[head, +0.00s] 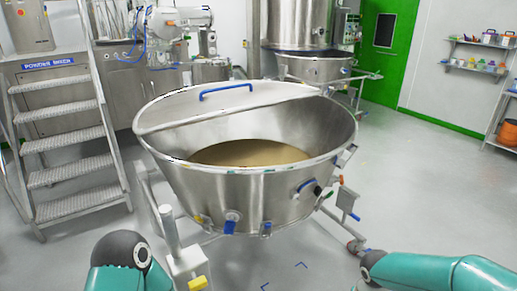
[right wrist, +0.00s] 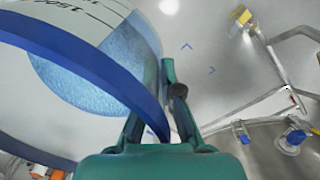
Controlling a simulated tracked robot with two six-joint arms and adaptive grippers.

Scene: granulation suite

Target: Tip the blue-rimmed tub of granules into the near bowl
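The near bowl (head: 225,195) is a wide steel vessel in the middle of the head view. A half lid with a blue handle covers its back, and tan material lies inside. The tub (right wrist: 75,50) shows only in the right wrist view, at left. It has a blue rim, a pale wall with dark printed marks, and blue granules (right wrist: 75,90) inside. My right gripper (right wrist: 152,105) has its teal fingers on either side of the tub's rim, shut on it, with the floor visible beyond. The bowl's edge shows at lower right there. The left gripper is out of frame.
Steps (head: 65,140) stand at the left by steel cabinets. The bowl's wheeled frame, with a post (head: 180,245) at front left, stands on the grey floor. A second steel vessel (head: 315,68) is behind. Floor at the right (head: 420,190) is clear.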

